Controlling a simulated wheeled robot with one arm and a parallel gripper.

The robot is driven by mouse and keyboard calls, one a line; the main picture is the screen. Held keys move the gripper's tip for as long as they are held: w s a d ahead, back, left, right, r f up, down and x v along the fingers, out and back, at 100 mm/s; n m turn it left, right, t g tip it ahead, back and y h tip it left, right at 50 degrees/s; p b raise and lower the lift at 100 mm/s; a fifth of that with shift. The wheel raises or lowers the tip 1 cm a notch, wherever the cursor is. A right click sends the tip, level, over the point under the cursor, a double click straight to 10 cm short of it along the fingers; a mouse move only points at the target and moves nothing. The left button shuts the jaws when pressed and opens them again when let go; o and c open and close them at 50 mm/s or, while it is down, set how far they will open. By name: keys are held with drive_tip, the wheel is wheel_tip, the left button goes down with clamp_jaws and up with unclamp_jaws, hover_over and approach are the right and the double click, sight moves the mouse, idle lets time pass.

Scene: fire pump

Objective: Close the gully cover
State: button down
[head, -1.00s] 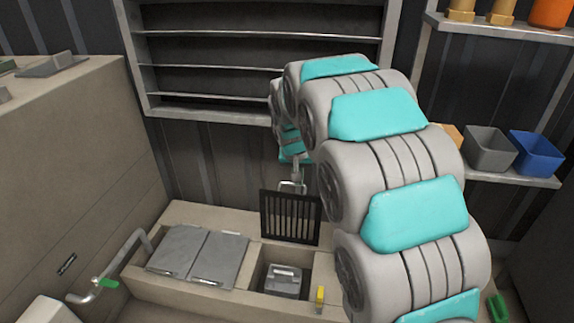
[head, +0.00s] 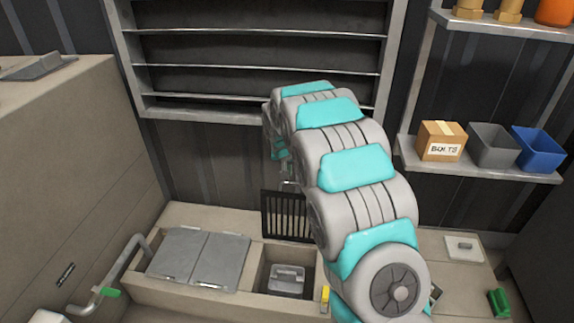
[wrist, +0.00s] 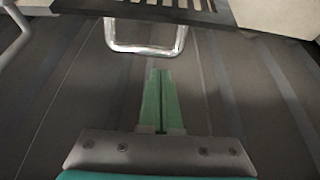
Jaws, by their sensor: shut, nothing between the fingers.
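The gully cover (head: 286,215), a black slatted grate, stands upright at the back edge of the open gully (head: 287,272). A grey handled box or basket (head: 286,279) sits inside the gully. The cover's metal loop handle (wrist: 145,48) shows in the wrist view, with the cover's slatted edge (wrist: 180,10) above it. My gripper (wrist: 160,72) is shut and empty, its green fingers pointing at the handle from the wall side. A small gap shows between fingertips and handle bar, though depth is hard to judge. My arm hides most of the gripper in the head view.
Two closed grey lids (head: 198,258) lie left of the gully. A yellow piece (head: 325,298) sits at its right front. A pipe with a green handle (head: 108,292) is at left. Louvred wall shelving (head: 255,60) rises behind; a shelf with bins (head: 493,147) is at right.

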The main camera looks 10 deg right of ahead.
drive_tip(key=shift+x, duration=1.6)
drive_tip(key=shift+s, duration=0.15)
